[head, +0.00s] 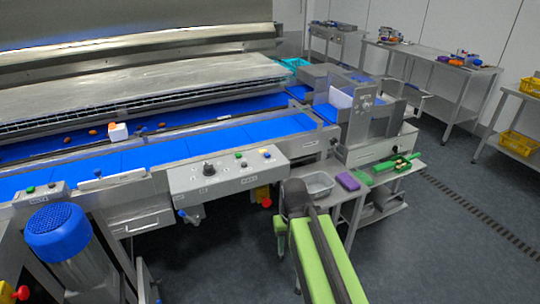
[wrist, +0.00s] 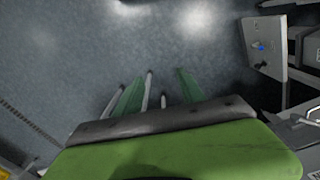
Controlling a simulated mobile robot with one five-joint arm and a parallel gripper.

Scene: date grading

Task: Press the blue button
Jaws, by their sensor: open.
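A small blue button-like spot (wrist: 261,47) shows on a grey panel (wrist: 264,62) at the upper right of the wrist view; it is too small to be sure of its shape. My gripper's fingers (wrist: 155,92) point over bare floor in the wrist view, open and empty, apart from the panel. In the head view my green arm reaches up from the bottom, and its fingers cannot be made out.
A blue conveyor (head: 150,153) runs behind the control box. A blue-capped motor (head: 58,232) stands at the lower left. A side table holds a grey tray (head: 318,184) and a purple block (head: 348,181). The floor (head: 450,230) at the right is clear.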

